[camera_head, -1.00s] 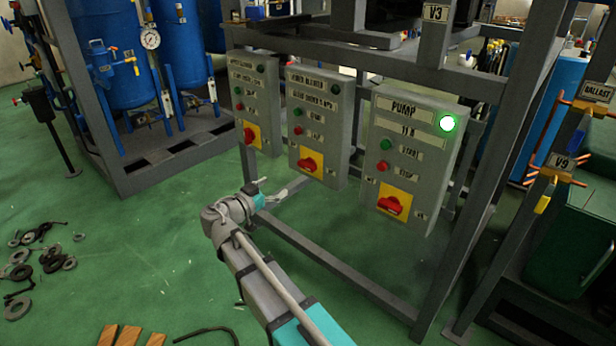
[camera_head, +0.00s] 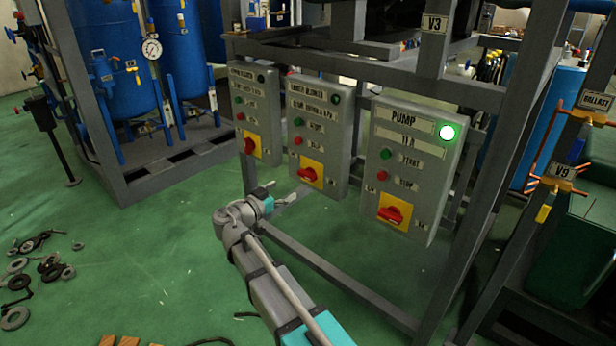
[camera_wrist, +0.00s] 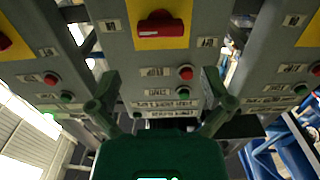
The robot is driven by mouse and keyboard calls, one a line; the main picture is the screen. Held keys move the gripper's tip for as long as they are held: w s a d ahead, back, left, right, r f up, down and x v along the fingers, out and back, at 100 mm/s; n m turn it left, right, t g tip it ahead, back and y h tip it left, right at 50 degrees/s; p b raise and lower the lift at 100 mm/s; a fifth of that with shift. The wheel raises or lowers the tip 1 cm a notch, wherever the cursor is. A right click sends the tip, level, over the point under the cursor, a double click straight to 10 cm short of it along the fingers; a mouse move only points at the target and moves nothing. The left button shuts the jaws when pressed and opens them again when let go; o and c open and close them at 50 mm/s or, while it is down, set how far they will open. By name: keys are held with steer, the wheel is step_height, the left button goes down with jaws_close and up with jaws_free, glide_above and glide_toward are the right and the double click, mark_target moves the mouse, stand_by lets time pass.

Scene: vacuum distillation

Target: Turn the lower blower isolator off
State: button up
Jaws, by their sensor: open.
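The middle control box (camera_head: 341,135), whose blurred top label seems to read LOWER BLOWER, carries a red isolator handle (camera_head: 307,174) on a yellow plate near its bottom. The handle lies roughly crosswise. In the wrist view, which is upside down, the same red handle (camera_wrist: 161,25) lies level across its plate at top centre. My gripper (camera_head: 280,192) is open and empty, a little below and left of the handle in the head view. In the wrist view my gripper (camera_wrist: 160,78) has its fingers spread either side of the middle box, with the handle beyond the fingertips and apart from them.
The left box (camera_head: 255,113) and the PUMP box (camera_head: 409,165) carry similar red handles on yellow plates; the pump's green lamp (camera_head: 447,132) is lit. A grey frame rail (camera_head: 330,279) runs low in front. Loose rings (camera_head: 40,270) lie on the open green floor at left.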

mark_target(304, 177)
steer(key=x, duration=1)
